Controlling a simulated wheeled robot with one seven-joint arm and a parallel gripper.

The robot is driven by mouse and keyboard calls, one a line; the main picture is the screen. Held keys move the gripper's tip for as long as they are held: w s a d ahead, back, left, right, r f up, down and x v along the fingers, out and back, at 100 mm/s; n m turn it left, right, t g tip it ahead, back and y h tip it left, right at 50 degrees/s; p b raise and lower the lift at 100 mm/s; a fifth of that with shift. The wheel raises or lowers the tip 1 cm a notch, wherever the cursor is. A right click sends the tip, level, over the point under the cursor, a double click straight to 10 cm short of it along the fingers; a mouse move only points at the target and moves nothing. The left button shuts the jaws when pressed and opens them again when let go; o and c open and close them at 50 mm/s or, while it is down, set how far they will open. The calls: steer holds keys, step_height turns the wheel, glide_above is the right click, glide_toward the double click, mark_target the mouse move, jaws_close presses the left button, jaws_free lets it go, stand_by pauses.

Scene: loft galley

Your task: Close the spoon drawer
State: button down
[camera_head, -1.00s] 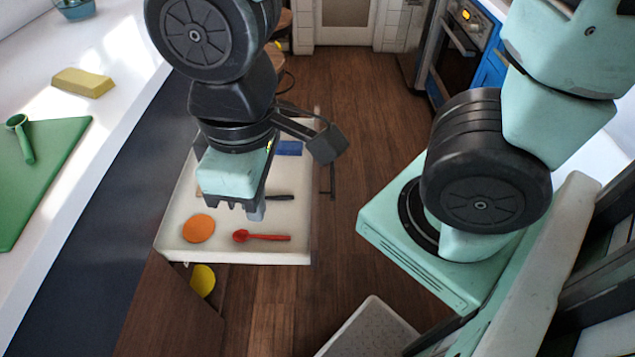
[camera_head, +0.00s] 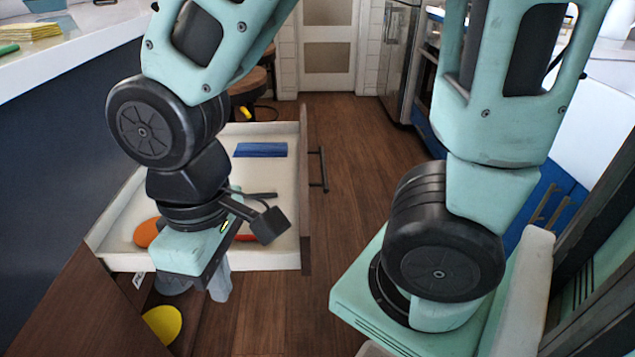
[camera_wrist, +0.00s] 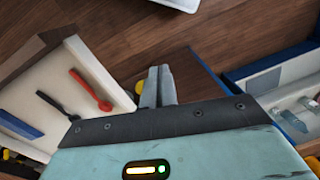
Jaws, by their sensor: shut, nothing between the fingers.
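The spoon drawer (camera_head: 285,258) stands open, its pale box reaching right from the dark counter. Its front with a dark bar handle (camera_head: 321,168) faces right. A red spoon (camera_wrist: 92,90) lies in it in the wrist view; my arm mostly hides it in the head view. My gripper (camera_head: 220,285) is shut and empty, pointing down by the drawer's near side wall. In the wrist view the fingertips (camera_wrist: 157,82) are together, beside the drawer and apart from the spoon. Whether they touch the wall cannot be told.
The drawer also holds a blue block (camera_head: 260,150), an orange disc (camera_head: 147,232) and a dark utensil (camera_wrist: 58,104). A yellow disc (camera_head: 162,324) lies lower, by a brown panel (camera_head: 85,315). A blue-edged container (camera_wrist: 268,82) is right in the wrist view. Wooden floor (camera_head: 350,130) beyond is clear.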

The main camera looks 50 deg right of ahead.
steer(key=w+d+f+m+g+y+b, duration=0.1)
steer(key=w+d+f+m+b, duration=0.35)
steer(key=f, duration=0.35)
steer(key=w+d+r+m+y+p, duration=0.4)
steer(key=w+d+m+p, duration=0.5)
steer(key=d+m, duration=0.4)
steer(key=s+d+r+m+t+p, duration=0.1)
steer(key=s+d+m+t+p, duration=0.25)
steer(key=d, duration=0.65)
steer(key=s+d+r+m+t+p, duration=0.1)
steer(key=d+m+t+p, duration=0.1)
steer(key=d+m+p, duration=0.45)
steer(key=s+d+r+m+t+p, duration=0.1)
steer(key=s+d+m+t+p, duration=0.35)
steer(key=d, duration=0.75)
steer(key=m+g+b, duration=0.2)
glide_above(323, 174)
step_height(323, 174, down, 7)
steer(key=shift+r, duration=0.1)
steer(key=shift+w+a, duration=0.25)
steer(key=shift+w, duration=0.1)
